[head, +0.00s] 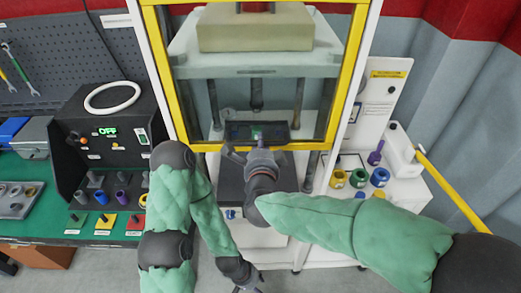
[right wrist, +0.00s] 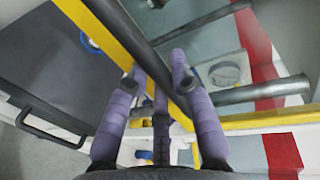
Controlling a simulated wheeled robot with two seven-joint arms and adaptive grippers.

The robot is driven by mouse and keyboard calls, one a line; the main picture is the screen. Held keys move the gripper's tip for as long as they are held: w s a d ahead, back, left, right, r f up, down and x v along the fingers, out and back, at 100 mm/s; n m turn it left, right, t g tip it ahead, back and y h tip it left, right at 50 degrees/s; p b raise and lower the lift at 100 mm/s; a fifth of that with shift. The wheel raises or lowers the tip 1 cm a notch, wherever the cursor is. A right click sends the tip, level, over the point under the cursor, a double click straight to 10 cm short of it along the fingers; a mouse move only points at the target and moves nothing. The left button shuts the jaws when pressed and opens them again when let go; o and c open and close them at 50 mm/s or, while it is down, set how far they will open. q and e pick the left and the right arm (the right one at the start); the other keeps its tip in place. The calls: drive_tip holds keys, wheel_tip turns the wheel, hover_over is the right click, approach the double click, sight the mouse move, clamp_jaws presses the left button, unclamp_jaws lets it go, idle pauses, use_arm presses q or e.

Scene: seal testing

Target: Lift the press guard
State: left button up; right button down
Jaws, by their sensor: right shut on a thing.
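The press guard (head: 332,75) is a clear panel in a yellow frame on the front of the white press. Its lower yellow bar crosses the head view just above my right gripper (head: 247,150). In the right wrist view, the purple fingers of my right gripper (right wrist: 158,68) are closed around a bar at the yellow guard edge (right wrist: 100,38). The exact contact is partly hidden by the fingers. My left gripper (head: 243,283) hangs low at the bottom edge of the head view, partly cut off and away from the guard.
Behind the guard are a pale press block (head: 255,30) and a small dark tray (head: 257,132). A black tester (head: 112,140) stands on the green bench at left. Colored rings (head: 358,178) sit on a white stand at right, near a yellow rail (head: 455,190).

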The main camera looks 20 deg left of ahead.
use_arm(q)
drive_tip(key=shift+r, duration=0.3)
use_arm(e)
drive_tip(key=shift+r, duration=0.45)
drive_tip(key=c, duration=1.1)
unclamp_jaws()
drive_tip(key=shift+o, duration=0.2)
drive_tip(key=v, duration=1.2)
drive_tip(key=shift+f, duration=0.1)
